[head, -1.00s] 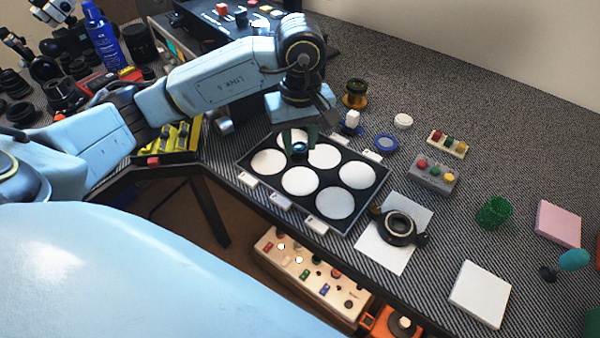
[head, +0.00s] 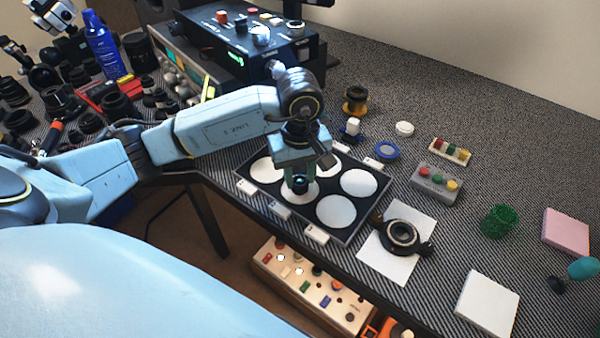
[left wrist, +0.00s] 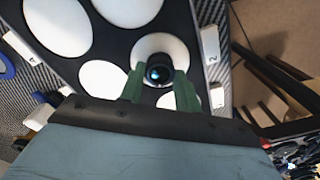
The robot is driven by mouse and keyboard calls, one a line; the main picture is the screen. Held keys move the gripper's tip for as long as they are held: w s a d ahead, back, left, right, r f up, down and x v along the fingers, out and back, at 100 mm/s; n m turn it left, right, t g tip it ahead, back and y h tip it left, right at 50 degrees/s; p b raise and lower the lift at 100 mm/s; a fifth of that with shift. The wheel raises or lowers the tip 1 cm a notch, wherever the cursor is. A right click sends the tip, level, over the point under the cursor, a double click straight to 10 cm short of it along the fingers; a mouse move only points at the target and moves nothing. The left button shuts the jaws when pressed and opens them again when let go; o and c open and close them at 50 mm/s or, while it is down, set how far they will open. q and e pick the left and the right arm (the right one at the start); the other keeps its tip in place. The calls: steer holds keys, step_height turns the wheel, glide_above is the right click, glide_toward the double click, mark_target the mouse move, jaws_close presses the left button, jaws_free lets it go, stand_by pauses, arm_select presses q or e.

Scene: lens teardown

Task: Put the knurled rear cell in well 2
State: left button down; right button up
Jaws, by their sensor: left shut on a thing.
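The knurled rear cell (left wrist: 159,70) is a small black cylinder with a bluish glass face. My left gripper (head: 299,184) is shut on it, with a green finger on either side in the left wrist view (left wrist: 159,84). The cell is over a white round well (left wrist: 172,45) beside the label that reads 2 (left wrist: 211,57). In the head view this is the middle well (head: 301,197) of the tray's near row. I cannot tell whether the cell touches the well floor. The black tray (head: 309,216) has several white wells; the ones not hidden look empty. My right gripper is not in view.
A dark ring-shaped part (head: 402,236) lies on white paper (head: 372,258) to the right of the tray. Lens parts crowd the left bench.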

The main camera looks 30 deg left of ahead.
mark_target(300, 180)
arm_select(q)
steer(key=c, duration=1)
jaws_free()
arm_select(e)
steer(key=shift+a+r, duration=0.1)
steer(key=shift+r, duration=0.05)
arm_select(q)
steer(key=shift+r, duration=0.1)
step_height(300, 180, up, 12)
steer(key=p, duration=0.2)
steer(key=shift+p, duration=0.4)
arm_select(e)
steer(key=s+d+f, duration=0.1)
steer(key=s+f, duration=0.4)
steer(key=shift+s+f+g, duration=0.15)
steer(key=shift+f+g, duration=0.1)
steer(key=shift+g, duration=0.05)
arm_select(q)
steer(key=shift+r, duration=0.1)
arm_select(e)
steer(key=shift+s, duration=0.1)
